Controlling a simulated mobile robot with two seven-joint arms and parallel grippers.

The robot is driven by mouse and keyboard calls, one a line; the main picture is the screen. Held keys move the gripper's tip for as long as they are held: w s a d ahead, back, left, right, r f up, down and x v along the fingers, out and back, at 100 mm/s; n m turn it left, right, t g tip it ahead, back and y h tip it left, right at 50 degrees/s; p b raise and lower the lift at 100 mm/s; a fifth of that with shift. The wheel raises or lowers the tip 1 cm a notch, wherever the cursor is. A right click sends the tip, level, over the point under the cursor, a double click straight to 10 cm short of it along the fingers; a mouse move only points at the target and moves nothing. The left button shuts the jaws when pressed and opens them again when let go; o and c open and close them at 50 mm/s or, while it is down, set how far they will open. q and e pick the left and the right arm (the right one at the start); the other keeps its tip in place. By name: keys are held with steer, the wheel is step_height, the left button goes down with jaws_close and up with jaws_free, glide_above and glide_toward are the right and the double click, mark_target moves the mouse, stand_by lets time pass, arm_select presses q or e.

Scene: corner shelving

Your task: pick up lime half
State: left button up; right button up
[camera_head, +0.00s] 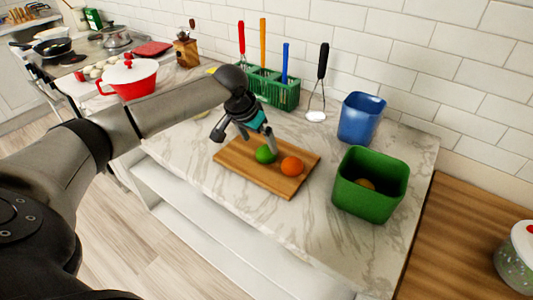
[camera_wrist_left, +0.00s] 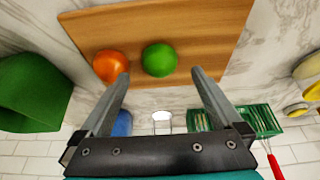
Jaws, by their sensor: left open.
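The lime half (camera_head: 265,154) is a small green round piece on the wooden cutting board (camera_head: 238,171), left of an orange fruit (camera_head: 292,166). Its cut face does not show. In the left wrist view the lime half (camera_wrist_left: 159,60) appears between my fingers, just past the tips, with the orange fruit (camera_wrist_left: 111,66) to its left near one fingertip. My left gripper (camera_head: 245,145) is open and empty above the board, close to the lime half; one finger overlaps its edge in the head view. I cannot tell whether they touch. My right gripper is not in view.
A green bin (camera_head: 370,190) with an orange-brown thing inside stands right of the board, with a blue bin (camera_head: 360,118) behind it. A red and white pot (camera_head: 130,80) stands left.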

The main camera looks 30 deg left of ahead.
mark_target(264, 149)
arm_select(q)
steer(key=shift+b+x, duration=0.55)
steer(key=shift+x, duration=2.3)
steer(key=shift+w+r, duration=0.1)
steer(key=shift+w, duration=0.1)
steer(key=c, duration=1.3)
steer(key=shift+r, duration=0.1)
